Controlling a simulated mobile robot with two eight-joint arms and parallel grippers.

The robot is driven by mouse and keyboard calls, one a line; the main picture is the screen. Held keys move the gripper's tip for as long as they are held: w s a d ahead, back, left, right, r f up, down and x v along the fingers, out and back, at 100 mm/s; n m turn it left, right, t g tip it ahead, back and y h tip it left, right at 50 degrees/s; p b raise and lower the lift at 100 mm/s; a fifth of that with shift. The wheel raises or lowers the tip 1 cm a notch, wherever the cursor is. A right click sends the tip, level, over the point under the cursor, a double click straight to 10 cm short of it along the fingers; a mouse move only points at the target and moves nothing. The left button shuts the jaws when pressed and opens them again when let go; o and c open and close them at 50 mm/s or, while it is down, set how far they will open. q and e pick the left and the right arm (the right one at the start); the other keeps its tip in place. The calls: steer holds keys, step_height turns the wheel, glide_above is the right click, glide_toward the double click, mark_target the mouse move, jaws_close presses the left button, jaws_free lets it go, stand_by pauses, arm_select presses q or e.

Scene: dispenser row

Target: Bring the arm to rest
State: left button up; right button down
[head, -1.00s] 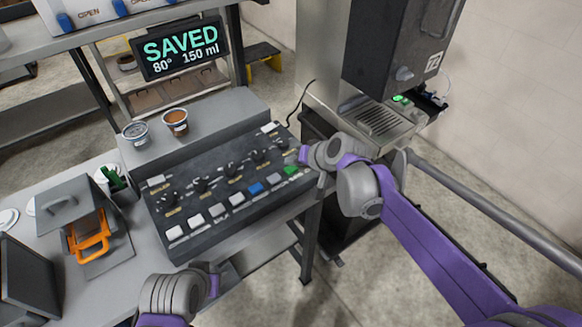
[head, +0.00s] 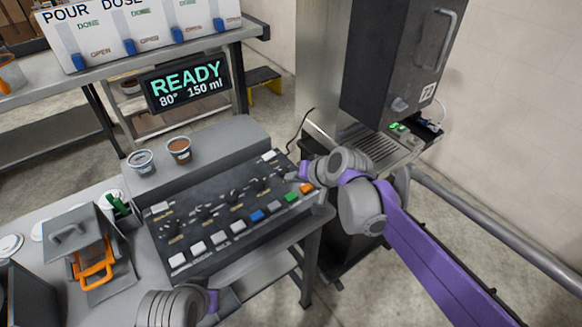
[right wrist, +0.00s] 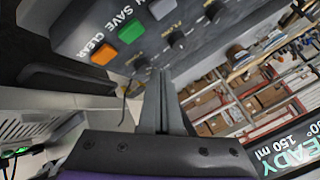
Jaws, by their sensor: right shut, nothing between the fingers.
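My right arm (head: 420,240) reaches in from the right, with its gripper (head: 297,172) over the right end of the dark control panel (head: 200,215). In the right wrist view the two fingers of the right gripper (right wrist: 158,78) are together and empty, in front of the panel face. Close by there are the orange CLEAR button (right wrist: 91,50) and the green SAVE button (right wrist: 131,31). My left gripper (head: 212,300) shows only partly at the bottom of the head view, by the panel's front edge; its fingers cannot be made out.
The display (head: 187,83) reads READY, 80°, 150 ml. Two small cups (head: 179,149) stand on the ledge behind the panel. A dark dispenser (head: 395,70) stands back right. An orange-handled press (head: 95,262) is at left. A grey rail (head: 490,230) runs along the right.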

steer(key=s+d+f+h, duration=0.2)
steer(key=s+d, duration=0.3)
steer(key=s, duration=0.4)
steer(key=s+d+f+g+h, duration=0.1)
steer(key=s+d+f+h, duration=0.1)
steer(key=s+d, duration=0.4)
steer(key=s+d+f+h, duration=0.2)
steer(key=s+d+f, duration=0.2)
steer(key=s, duration=0.7)
steer(key=shift+s+d+f+n, duration=0.25)
steer(key=shift+s+d+n, duration=0.05)
steer(key=shift+d, duration=0.9)
